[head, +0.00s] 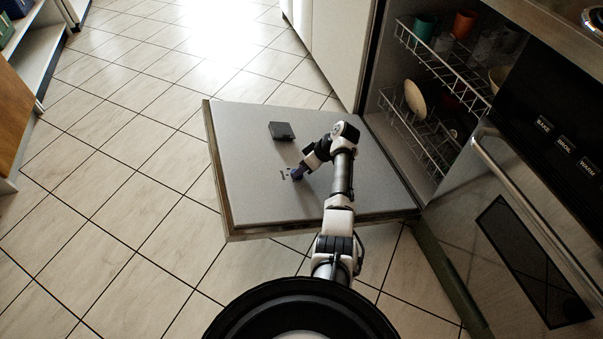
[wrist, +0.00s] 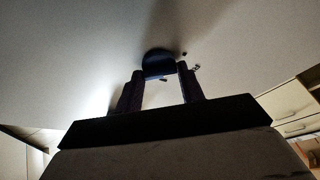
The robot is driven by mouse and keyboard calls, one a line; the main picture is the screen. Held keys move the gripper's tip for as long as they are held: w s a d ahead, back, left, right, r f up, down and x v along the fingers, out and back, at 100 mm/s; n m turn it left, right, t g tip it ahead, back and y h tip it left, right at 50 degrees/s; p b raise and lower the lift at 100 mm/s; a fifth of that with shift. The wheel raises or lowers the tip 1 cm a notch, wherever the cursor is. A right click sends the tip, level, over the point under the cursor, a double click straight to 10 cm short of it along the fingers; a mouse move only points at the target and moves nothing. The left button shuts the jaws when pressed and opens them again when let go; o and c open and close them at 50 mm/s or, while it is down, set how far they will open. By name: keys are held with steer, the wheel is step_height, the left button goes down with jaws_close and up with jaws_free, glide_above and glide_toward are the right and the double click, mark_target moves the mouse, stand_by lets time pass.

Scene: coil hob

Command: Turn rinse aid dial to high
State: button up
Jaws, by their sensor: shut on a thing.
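The rinse aid dial (wrist: 158,62) shows in the wrist view as a dark round knob on the grey inner face of the open dishwasher door (head: 245,165). My gripper (wrist: 160,72) has its two fingers on either side of the dial and is shut on it. In the head view my gripper (head: 297,173) reaches down to the door's middle and hides most of the dial. Small dark marks show on the door beside the dial, too small to read. The dial's setting cannot be made out.
A dark square box-like part (head: 282,131) sits on the door behind my gripper. The dishwasher racks (head: 440,65) hold cups and dishes to the right. An oven with a long handle (head: 535,215) stands at the right. Tiled floor (head: 130,200) is clear at the left.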

steer(key=shift+n+g+b, duration=0.3)
steer(key=shift+n+b, duration=0.6)
steer(key=shift+n, duration=0.2)
steer(key=o, duration=1)
steer(key=p+v, duration=0.1)
steer(key=v, duration=1.3)
steer(key=shift+f, duration=0.15)
steer(key=shift+w+d+p, duration=0.1)
steer(key=shift+p, duration=0.2)
